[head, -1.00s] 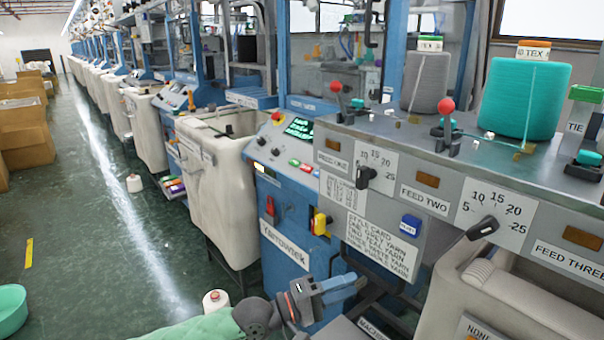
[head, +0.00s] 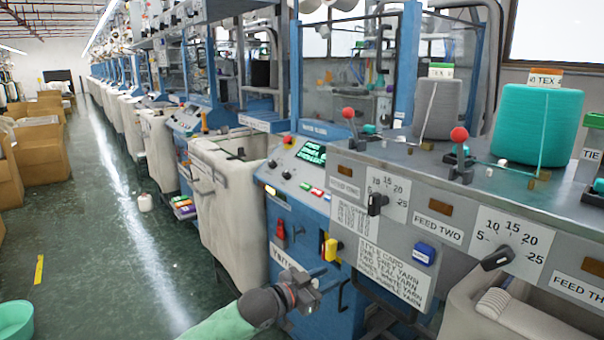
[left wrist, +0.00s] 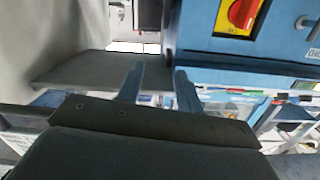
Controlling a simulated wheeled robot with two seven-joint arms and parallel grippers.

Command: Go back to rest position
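My left gripper (head: 318,278) is low in the middle of the head view, on the green-sleeved left arm. It is in front of the blue Yarrowtek machine's lower panel (head: 310,225), apart from the yellow and red switches. In the left wrist view its two fingers (left wrist: 158,72) stand apart with nothing held between them. A red knob on a yellow plate (left wrist: 242,13) shows beyond them at the upper right. My right gripper is in neither view.
A cream bin (head: 225,200) stands left of the machine. The feed console (head: 400,190) with lever knobs, a grey yarn cone (head: 436,110) and a teal yarn cone (head: 538,125) is at the right. The green aisle floor (head: 100,260) is largely clear; cardboard boxes (head: 40,155) line its left side.

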